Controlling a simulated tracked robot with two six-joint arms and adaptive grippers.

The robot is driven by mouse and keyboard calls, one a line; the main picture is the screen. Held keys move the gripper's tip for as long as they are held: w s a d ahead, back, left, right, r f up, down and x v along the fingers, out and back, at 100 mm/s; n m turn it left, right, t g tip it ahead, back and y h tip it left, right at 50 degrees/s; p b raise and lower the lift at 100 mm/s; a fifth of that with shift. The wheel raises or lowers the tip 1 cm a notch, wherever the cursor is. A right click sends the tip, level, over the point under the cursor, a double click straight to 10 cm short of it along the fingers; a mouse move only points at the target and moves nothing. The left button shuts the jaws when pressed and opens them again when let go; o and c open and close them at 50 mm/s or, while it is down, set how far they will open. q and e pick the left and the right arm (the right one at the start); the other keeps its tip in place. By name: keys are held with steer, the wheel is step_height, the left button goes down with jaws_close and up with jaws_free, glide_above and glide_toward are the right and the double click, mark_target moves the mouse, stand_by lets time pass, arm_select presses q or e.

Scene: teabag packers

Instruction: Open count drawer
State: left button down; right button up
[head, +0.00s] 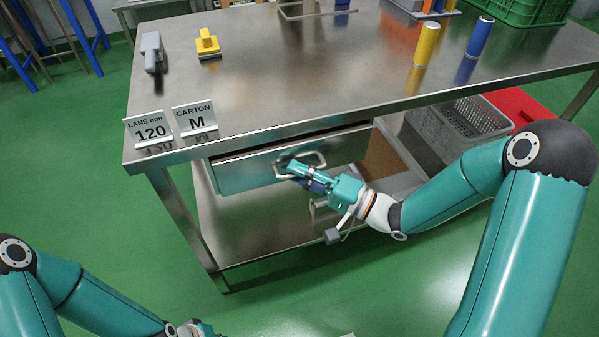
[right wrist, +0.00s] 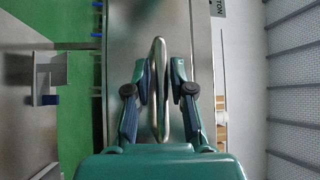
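The count drawer (head: 250,172) is a metal drawer under the left part of the table, with a bar handle (head: 318,158) on its front. A dark gap shows above the drawer's top edge, and the front looks close to the table frame. My right gripper (head: 288,166) is at the handle. In the right wrist view, the handle (right wrist: 159,50) stands between the two fingers (right wrist: 160,80), with narrow gaps beside it, so the gripper looks open around it. My left gripper (head: 195,330) is at the bottom edge, mostly cut off.
The metal table (head: 290,80) carries signs reading 120 (head: 150,128) and M (head: 195,118), a yellow-handled tool (head: 208,43), a grey tool (head: 152,50), and yellow (head: 427,44) and blue (head: 480,37) cylinders. A grey crate (head: 455,125) sits below at right. Floor before the drawer is clear.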

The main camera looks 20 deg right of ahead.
steer(key=shift+w+a, duration=0.1)
steer(key=shift+a, duration=0.05)
steer(key=shift+c, duration=0.4)
jaws_close()
